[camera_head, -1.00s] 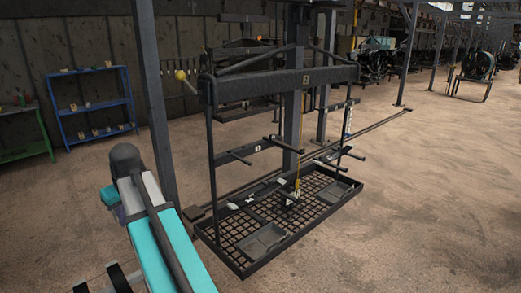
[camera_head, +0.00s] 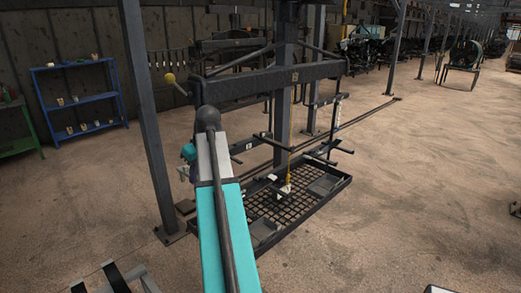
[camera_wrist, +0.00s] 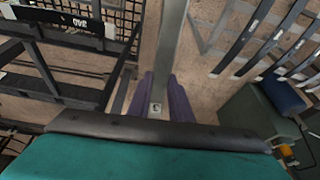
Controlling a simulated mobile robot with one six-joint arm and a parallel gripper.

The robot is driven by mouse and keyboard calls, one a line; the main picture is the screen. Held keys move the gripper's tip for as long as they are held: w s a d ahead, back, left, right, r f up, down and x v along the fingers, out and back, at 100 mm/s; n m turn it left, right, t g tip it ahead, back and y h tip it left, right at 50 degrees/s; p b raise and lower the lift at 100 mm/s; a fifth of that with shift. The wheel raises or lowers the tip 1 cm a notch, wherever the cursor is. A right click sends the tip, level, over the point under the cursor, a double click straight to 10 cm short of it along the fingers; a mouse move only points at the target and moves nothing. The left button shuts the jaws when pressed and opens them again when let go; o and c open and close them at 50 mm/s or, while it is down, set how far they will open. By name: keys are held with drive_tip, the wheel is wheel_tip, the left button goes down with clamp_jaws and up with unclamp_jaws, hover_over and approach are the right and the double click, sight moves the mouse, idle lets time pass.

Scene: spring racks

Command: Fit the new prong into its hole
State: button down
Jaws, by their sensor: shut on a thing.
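In the wrist view my gripper (camera_wrist: 162,94) has two purple fingers shut on a long grey bar, the prong (camera_wrist: 170,45), with a small white number tag near the fingers. The prong points to the top of the picture. In the head view my arm covers the left side of the dark hanging rack (camera_head: 270,84), and the gripper and prong cannot be made out clearly. The rack carries crossbars with several dark prongs, one a prong at the right (camera_head: 328,144). A labelled dark bar (camera_wrist: 60,15) lies left of the prong in the wrist view, apart from it. The empty hole cannot be made out.
A grid tray (camera_head: 310,215) with grey bins lies under the rack. A steel post (camera_head: 150,120) stands left of my arm, and blue shelves (camera_head: 80,98) stand at the back left. Slatted dark bars (camera_wrist: 265,45) show at right in the wrist view. Open floor lies to the right.

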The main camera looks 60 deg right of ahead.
drive_tip(key=s+d+r+m+p, duration=0.1)
drive_tip(key=s+d+r+p, duration=0.2)
drive_tip(key=s+d, duration=1.2)
wheel_tip(320, 180, up, 2)
drive_tip(key=shift+s+d+r, duration=0.25)
drive_tip(key=shift+s, duration=0.75)
drive_tip(key=shift+w, duration=0.15)
drive_tip(key=shift+w+d, duration=0.75)
drive_tip(key=shift+w, duration=1.4)
drive_tip(key=shift+w+d, duration=0.7)
drive_tip(key=shift+w, duration=1.5)
drive_tip(key=shift+w+d, duration=0.75)
drive_tip(key=shift+w, duration=1.4)
drive_tip(key=shift+f+b, duration=0.45)
drive_tip(key=shift+f, duration=0.35)
